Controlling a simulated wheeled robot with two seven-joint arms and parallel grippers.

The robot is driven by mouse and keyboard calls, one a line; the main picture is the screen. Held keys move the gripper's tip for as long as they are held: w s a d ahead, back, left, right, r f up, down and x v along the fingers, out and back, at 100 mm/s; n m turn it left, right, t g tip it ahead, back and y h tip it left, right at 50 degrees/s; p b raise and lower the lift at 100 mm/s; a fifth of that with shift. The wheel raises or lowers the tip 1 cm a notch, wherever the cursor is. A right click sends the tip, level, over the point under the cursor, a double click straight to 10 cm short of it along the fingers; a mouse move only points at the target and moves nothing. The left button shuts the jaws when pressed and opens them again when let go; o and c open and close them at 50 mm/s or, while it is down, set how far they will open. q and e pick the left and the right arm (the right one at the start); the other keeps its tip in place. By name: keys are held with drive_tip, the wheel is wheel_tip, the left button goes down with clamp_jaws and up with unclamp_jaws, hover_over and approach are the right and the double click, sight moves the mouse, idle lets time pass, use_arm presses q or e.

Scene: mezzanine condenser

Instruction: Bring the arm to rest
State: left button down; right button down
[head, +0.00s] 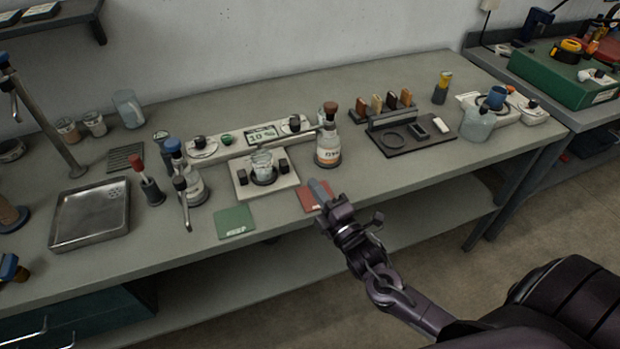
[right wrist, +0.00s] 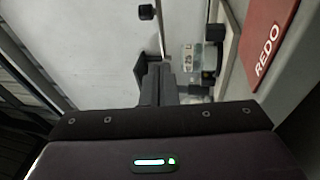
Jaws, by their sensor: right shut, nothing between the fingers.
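My right arm reaches in from the lower right in the head view. Its gripper (head: 320,190) is shut and empty, over the front edge of the bench (head: 385,185) by the red card (head: 308,203). In the head view the gripper overlaps part of that card. The right wrist view shows the shut fingers (right wrist: 160,84), with the red card (right wrist: 268,42), marked REDO, off to the right. I cannot tell the exact gap between fingers and bench. My left gripper is not in view.
A bottle with orange lettering (head: 328,150) stands just behind the gripper. A glass jar on a white-based stand (head: 285,190) is to its left, with a green card (head: 235,222) farther left. A dark tray (head: 440,143) lies to the right. Open floor (head: 520,225) shows at right.

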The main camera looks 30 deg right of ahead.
drive_tip(key=s+a+f+m+g+h, duration=0.2)
drive_tip(key=s+a+f+m+g, duration=0.3)
drive_tip(key=m+g, duration=0.5)
drive_tip(key=s+r+m+g, duration=0.2)
drive_tip(key=s+m+g, duration=0.5)
drive_tip(key=s, duration=0.7)
wheel_tip(320, 180, down, 30)
drive_tip(key=s+g, duration=0.1)
drive_tip(key=s, duration=0.1)
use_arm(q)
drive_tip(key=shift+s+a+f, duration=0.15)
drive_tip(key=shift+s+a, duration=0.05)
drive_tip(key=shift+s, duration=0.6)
use_arm(e)
drive_tip(key=s+d+f+g, duration=0.1)
drive_tip(key=s+d+f, duration=0.2)
drive_tip(key=s+f, duration=1.5)
drive_tip(key=shift+s+f, duration=0.25)
drive_tip(key=shift+s, duration=0.7)
